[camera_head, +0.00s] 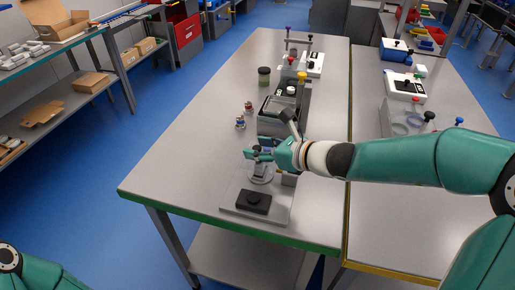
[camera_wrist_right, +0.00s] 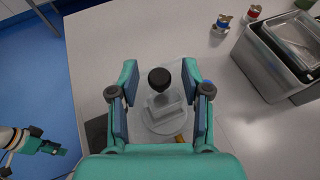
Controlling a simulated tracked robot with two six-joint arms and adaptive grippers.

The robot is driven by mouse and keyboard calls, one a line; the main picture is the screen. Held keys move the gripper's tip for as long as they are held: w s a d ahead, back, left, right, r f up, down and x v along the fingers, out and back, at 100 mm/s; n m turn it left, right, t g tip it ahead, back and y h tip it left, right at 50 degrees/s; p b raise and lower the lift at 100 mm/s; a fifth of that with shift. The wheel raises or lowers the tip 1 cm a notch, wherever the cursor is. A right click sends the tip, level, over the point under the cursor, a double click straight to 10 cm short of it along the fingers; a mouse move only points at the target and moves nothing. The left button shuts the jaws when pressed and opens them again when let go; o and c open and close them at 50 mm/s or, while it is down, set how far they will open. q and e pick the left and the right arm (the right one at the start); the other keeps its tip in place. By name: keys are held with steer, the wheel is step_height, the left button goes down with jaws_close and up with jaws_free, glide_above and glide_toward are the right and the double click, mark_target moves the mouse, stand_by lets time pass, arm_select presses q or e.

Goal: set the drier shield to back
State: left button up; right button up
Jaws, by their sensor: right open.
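The drier shield seems to be a clear round part (camera_wrist_right: 165,112) with a black ball knob (camera_wrist_right: 159,79) on top, in the right wrist view. In the head view it shows partly (camera_head: 262,174) on a grey plate (camera_head: 232,207), half hidden by my right gripper (camera_head: 256,153). That gripper is open, with its fingers (camera_wrist_right: 160,66) on either side of the knob and a gap on both sides. I cannot tell which way the shield is set. My left gripper (camera_wrist_right: 52,147) shows small at the lower left of the wrist view; its jaws are unclear.
The table's left side is clear.

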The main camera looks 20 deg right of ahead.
steer(key=shift+w+a+f, duration=0.2)
steer(key=shift+w+a, duration=0.1)
steer(key=shift+w, duration=0.1)
jaws_close()
